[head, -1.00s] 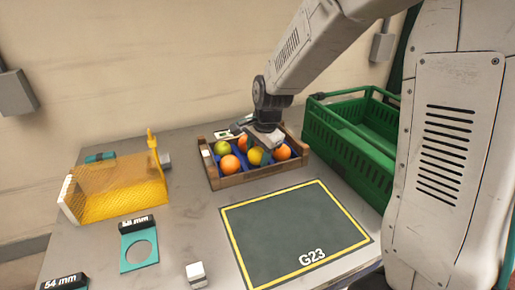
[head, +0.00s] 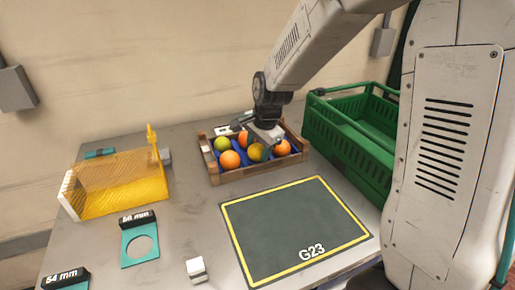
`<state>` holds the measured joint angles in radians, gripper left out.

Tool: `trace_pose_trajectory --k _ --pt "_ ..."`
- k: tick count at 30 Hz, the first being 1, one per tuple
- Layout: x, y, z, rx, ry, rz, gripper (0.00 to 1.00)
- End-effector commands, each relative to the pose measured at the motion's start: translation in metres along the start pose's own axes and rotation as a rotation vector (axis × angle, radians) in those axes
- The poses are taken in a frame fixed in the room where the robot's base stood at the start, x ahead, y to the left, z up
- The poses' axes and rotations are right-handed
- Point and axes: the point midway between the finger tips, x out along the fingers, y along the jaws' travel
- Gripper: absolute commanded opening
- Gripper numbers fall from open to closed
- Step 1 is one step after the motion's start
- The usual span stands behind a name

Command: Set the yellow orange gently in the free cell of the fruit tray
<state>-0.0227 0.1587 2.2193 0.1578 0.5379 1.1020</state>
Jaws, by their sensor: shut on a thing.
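The fruit tray (head: 247,174) is a low wooden crate with a blue lining at the middle back of the table. In it lie a yellow-green fruit (head: 222,144) at the back left, an orange (head: 230,160) at the front left, an orange (head: 243,138) at the back and another orange (head: 281,148) at the right. The yellow orange (head: 255,153) is at the front middle, under my gripper (head: 262,143). My gripper points down over the tray and is shut on the yellow orange. The fingertips are partly hidden, and I cannot tell whether the fruit touches the cell bottom.
A green crate (head: 345,150) stands close to the tray's right. A dark mat marked G23 (head: 290,225) lies in front. A yellow mesh chute (head: 120,185), teal ring gauges (head: 139,245) and a small white block (head: 197,268) are at the left and front.

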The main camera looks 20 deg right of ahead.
Motion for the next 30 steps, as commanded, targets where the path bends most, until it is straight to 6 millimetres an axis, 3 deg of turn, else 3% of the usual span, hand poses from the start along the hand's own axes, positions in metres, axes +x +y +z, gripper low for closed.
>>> trace_pose_trajectory --k 20,21,24,30 --pt "0.0079 0.0019 0.0000 0.000 0.000 0.000 0.24" --pt "0.0079 0.0019 0.0000 0.000 0.000 0.000 0.51" --pt "0.0081 0.0024 0.0001 0.000 -0.001 0.001 0.73" --pt "0.0091 0.0038 0.0003 0.000 -0.002 0.005 0.73"
